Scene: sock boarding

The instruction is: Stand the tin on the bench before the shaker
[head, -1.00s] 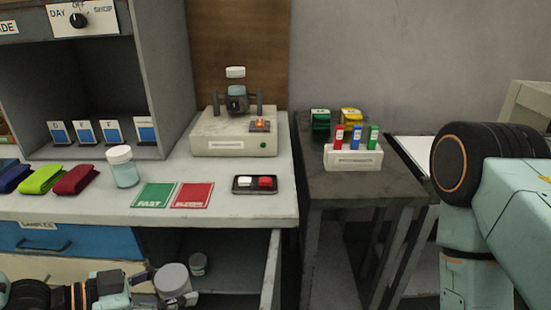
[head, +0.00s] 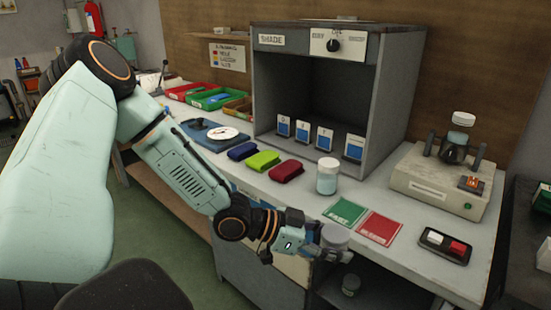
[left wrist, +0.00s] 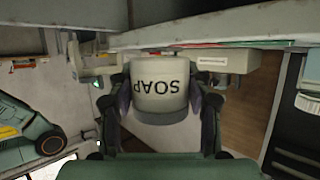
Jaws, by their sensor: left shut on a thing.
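My left gripper (head: 326,244) is shut on a pale grey tin (head: 336,235), low in front of the bench edge. In the left wrist view the tin (left wrist: 160,88) sits between both fingers, and its "SOAP" lettering appears upside down in the picture. The shaker (head: 435,188) is a beige box with a white-capped flask clamped on top, at the right of the bench (head: 412,217). The bench top just before the shaker holds a black tray (head: 445,245) with a white and a red piece. My right gripper is not in view.
Green (head: 345,212) and red (head: 380,228) cards lie near the front edge, with a white-lidded jar (head: 327,177) behind them. Folded cloths (head: 262,161) lie farther left. A small jar (head: 350,285) stands below the bench top. A grey cabinet (head: 385,100) rises behind.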

